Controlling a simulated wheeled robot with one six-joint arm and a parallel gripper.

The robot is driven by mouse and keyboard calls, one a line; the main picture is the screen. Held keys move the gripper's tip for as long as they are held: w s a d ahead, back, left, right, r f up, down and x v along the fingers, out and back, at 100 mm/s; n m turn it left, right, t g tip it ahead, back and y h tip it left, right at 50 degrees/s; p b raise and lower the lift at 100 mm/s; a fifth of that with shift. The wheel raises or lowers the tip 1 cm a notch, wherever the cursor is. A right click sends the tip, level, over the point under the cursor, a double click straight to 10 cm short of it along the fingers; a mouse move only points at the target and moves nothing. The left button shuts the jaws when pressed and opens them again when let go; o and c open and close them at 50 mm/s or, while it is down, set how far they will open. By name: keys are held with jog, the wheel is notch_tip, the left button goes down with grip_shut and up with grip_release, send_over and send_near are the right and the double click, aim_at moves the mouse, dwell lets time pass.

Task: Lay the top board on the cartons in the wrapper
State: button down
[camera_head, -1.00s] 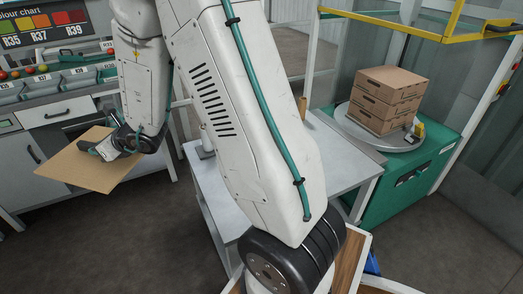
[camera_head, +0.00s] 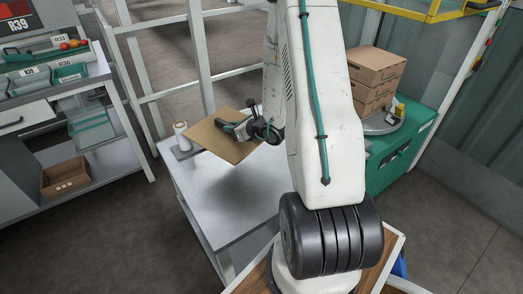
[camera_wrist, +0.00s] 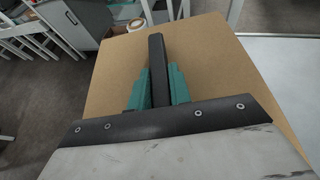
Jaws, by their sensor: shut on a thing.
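The brown top board (camera_head: 222,138) is held flat by my gripper (camera_head: 240,128), above the grey table. The board also fills much of the wrist view (camera_wrist: 215,70), with the gripper's fingers (camera_wrist: 158,75) shut on it. A stack of brown cartons (camera_head: 374,70) stands on the round grey turntable (camera_head: 378,125) of the green wrapper (camera_head: 412,140), to the right. My arm hides the left part of the turntable. The board is apart from the cartons.
A grey table (camera_head: 228,198) stands below the board, with a white roll (camera_head: 182,137) on it. A yellow frame (camera_head: 425,12) hangs above the wrapper. A brown crate (camera_head: 66,177) sits at the left, under the sorting bench. Dark floor is clear at the lower left.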

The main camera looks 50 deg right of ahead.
jog(key=s+d+f+m+h, duration=0.1)
jog(key=s+d+f, duration=0.3)
jog(key=s, duration=0.4)
jog(key=s+d+f+m+h, duration=0.1)
jog(key=s+d+f, duration=0.3)
jog(key=s, duration=0.3)
jog(key=s+d+f+m+h, duration=0.1)
jog(key=s+d+f, duration=0.3)
jog(key=s, duration=0.4)
jog(key=shift+s+d+m+h, duration=0.3)
jog(key=shift+d+h, duration=0.05)
jog(key=shift+h, duration=0.25)
jog(key=shift+w+d+f, duration=0.1)
jog(key=shift+w+f, duration=0.05)
jog(key=shift+f, duration=0.05)
send_over(276, 156)
jog(key=shift+s+a+f, duration=0.2)
jog(key=shift+s+f, duration=0.05)
jog(key=shift+f, duration=0.4)
jog(key=shift+w+f, duration=0.2)
jog(key=shift+f, duration=1.6)
jog(key=c, duration=1.3)
grip_release()
jog(key=shift+f, duration=0.1)
